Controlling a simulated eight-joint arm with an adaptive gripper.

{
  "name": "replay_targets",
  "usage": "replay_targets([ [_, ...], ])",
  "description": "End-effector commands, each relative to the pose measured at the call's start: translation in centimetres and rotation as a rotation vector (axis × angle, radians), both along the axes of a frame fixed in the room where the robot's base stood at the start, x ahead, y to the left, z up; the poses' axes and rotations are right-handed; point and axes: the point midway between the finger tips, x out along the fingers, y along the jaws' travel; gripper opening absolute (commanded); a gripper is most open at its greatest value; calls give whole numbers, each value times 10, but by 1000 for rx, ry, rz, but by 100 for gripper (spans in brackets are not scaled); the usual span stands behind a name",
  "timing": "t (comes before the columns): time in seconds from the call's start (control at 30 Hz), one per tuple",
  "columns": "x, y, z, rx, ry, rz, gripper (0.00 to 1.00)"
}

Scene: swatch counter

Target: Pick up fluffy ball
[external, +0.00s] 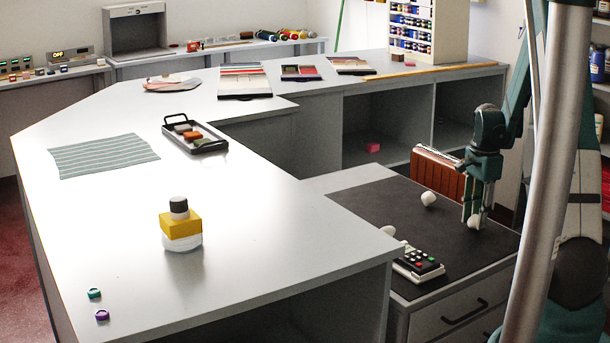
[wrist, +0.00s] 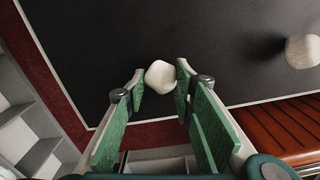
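A small off-white ball (external: 475,221) is at the tips of my gripper (external: 472,214), low over the dark mat. In the wrist view the ball (wrist: 160,75) appears between the two green-padded fingertips of my gripper (wrist: 160,80). The fingers stand apart on either side of it; the right tip looks very close to it, and contact is unclear. A second white ball (external: 429,198) lies on the mat to the left of my gripper and shows at the right edge of the wrist view (wrist: 303,51). The fluffy texture is too fine to confirm.
A brown ribbed box (external: 437,173) stands behind.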

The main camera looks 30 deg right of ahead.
Motion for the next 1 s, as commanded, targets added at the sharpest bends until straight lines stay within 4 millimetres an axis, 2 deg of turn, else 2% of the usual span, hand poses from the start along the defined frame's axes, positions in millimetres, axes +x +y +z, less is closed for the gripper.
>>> replay_targets([
  [0.27,0,0,0,0,0,0,22],
  [0.47,0,0,8,0,0,0,22],
  [0.67,0,0,28,0,0,0,22],
  [1.0,0,0,75,0,0,0,22],
])
